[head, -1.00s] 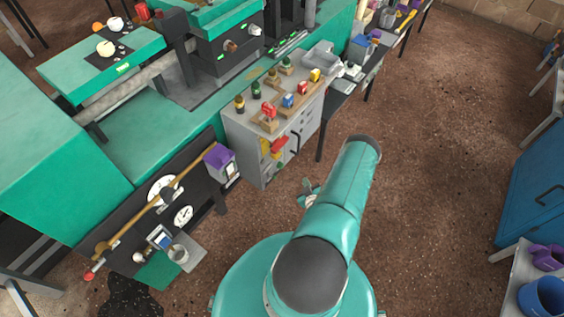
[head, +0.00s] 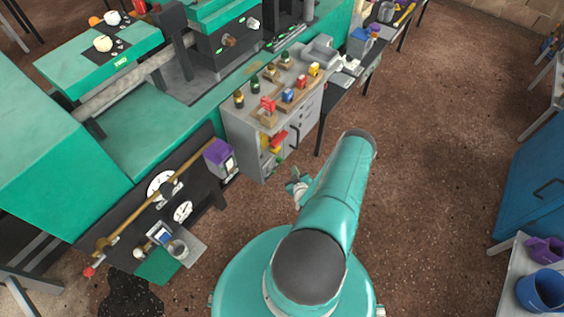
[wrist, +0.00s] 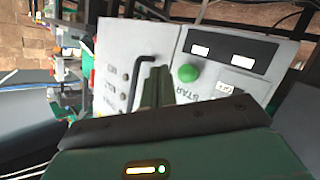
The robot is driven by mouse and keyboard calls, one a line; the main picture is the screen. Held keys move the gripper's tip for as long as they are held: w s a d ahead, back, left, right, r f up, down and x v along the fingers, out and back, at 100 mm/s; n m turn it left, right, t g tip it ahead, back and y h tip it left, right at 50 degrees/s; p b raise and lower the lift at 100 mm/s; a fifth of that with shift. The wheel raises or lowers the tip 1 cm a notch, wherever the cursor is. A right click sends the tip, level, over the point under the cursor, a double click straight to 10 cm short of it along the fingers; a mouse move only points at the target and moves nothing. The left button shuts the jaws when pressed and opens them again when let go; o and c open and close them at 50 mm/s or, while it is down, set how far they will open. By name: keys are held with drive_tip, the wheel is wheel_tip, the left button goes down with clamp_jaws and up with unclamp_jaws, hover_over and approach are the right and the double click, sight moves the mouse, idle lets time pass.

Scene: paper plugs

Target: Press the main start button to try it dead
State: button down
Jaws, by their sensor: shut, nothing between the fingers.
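A round green button (wrist: 187,73) stands out on a light grey panel (wrist: 210,69) in the wrist view. I cannot tell how much gap lies between the fingertips and the panel. In the head view my gripper (head: 297,186) shows left of my arm, in front of the grey cabinet (head: 240,135). I cannot make out the green button in the head view.
A black bent handle (wrist: 138,78) and several small knobs are left of the button. Two white labels sit in a dark strip (wrist: 232,47) above. In the head view, a purple-topped box (head: 218,152) is mounted left of the cabinet. Open floor (head: 440,130) lies to the right.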

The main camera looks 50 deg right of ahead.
drive_tip(key=shift+w+a, duration=0.1)
drive_tip(key=shift+w, duration=1.7)
idle(0.6)
drive_tip(key=shift+w, duration=0.4)
drive_tip(key=shift+w+a, duration=0.1)
drive_tip(key=shift+w, duration=0.4)
idle(0.6)
idle(0.4)
drive_tip(key=shift+s, duration=0.9)
drive_tip(key=shift+s, duration=0.15)
drive_tip(key=s, duration=0.4)
drive_tip(key=shift+s+d, duration=0.35)
